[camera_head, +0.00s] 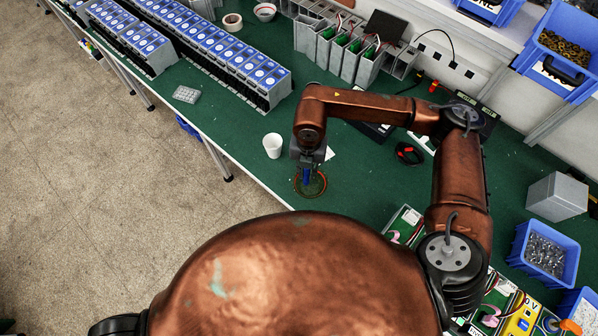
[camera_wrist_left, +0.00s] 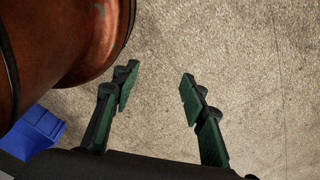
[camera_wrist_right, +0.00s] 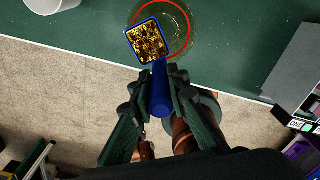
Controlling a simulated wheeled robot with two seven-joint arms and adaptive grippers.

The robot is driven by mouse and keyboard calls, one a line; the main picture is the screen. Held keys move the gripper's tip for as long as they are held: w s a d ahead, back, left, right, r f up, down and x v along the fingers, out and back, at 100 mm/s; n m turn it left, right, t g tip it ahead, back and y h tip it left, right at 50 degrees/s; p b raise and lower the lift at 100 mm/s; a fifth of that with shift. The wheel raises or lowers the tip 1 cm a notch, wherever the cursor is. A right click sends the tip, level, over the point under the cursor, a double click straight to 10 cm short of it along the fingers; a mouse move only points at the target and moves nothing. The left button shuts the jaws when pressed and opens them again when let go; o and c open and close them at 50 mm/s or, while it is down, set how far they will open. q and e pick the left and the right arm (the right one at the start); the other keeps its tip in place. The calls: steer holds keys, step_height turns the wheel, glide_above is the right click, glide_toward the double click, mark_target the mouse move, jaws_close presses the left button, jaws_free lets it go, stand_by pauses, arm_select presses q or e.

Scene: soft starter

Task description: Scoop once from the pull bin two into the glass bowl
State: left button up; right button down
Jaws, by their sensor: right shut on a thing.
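My right gripper (camera_head: 308,160) is shut on the handle of a blue scoop (camera_head: 307,174). In the right wrist view the scoop's square head (camera_wrist_right: 150,41) is full of small brass-coloured parts. It is over the left part of the glass bowl (camera_wrist_right: 181,42), which is clear with a red rim. I cannot tell whether the scoop touches it. The bowl also shows near the bench's front edge in the head view (camera_head: 313,188). A blue bin with brass parts (camera_head: 566,46) hangs upper right. In the left wrist view my left gripper (camera_wrist_left: 158,82) is open and empty above the floor.
A white cup (camera_head: 272,146) stands left of the bowl on the green bench (camera_head: 230,118). Rows of blue-faced devices (camera_head: 240,62) stand further back. A blue bin of silver parts (camera_head: 545,251) and a grey box (camera_head: 556,197) are at the right.

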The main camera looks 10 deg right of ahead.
steer(key=m+g+y+b, duration=0.1)
steer(key=m, duration=0.2)
steer(key=w+d+m+g+y+b, duration=0.1)
steer(key=m+y+b, duration=0.1)
steer(key=w+m+g+y+b, duration=0.1)
steer(key=m+y+b, duration=0.1)
steer(key=m, duration=0.1)
steer(key=shift+d+f+m+g, duration=0.3)
steer(key=shift+f, duration=0.1)
arm_select(q)
step_height(320, 180, down, 8)
steer(key=b, duration=0.3)
steer(key=shift+s+f+b, duration=0.25)
steer(key=shift+b, duration=0.05)
arm_select(e)
steer(key=w+d+g+y, duration=0.1)
steer(key=d+g+y, duration=0.1)
steer(key=y, duration=0.1)
steer(key=w+d+g+y, duration=0.1)
steer(key=shift+w+d+f, duration=0.3)
steer(key=shift+w+f, duration=0.05)
